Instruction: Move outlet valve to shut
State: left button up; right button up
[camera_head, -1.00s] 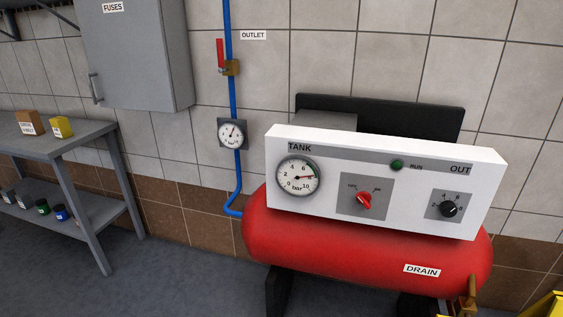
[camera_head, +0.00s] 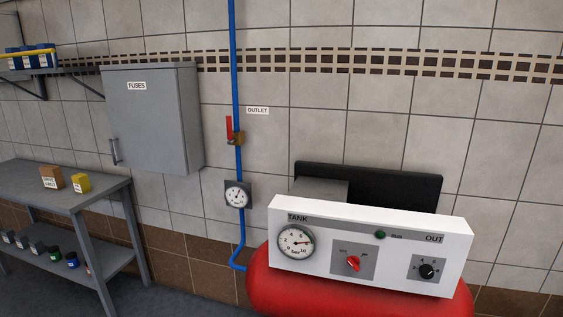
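The outlet valve (camera_head: 236,138) is a brass body on the vertical blue pipe (camera_head: 234,60), left of centre in the head view. Its red lever (camera_head: 229,127) points up, roughly parallel to the pipe. The OUTLET label (camera_head: 257,110) is on the tiled wall just right of it. A round gauge (camera_head: 237,194) sits on the pipe below the valve. Neither of my grippers is in view, and nothing touches the lever.
The red tank (camera_head: 350,292) with its white control panel (camera_head: 370,225) stands at the lower right. A grey fuse cabinet (camera_head: 155,120) hangs left of the valve. A grey shelf table (camera_head: 100,190) stands at left. The wall around the lever is clear.

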aim_at(231, 140)
jog(key=i+j+z, duration=0.1)
jog(key=i+j, duration=0.8)
jog(key=i, duration=0.1)
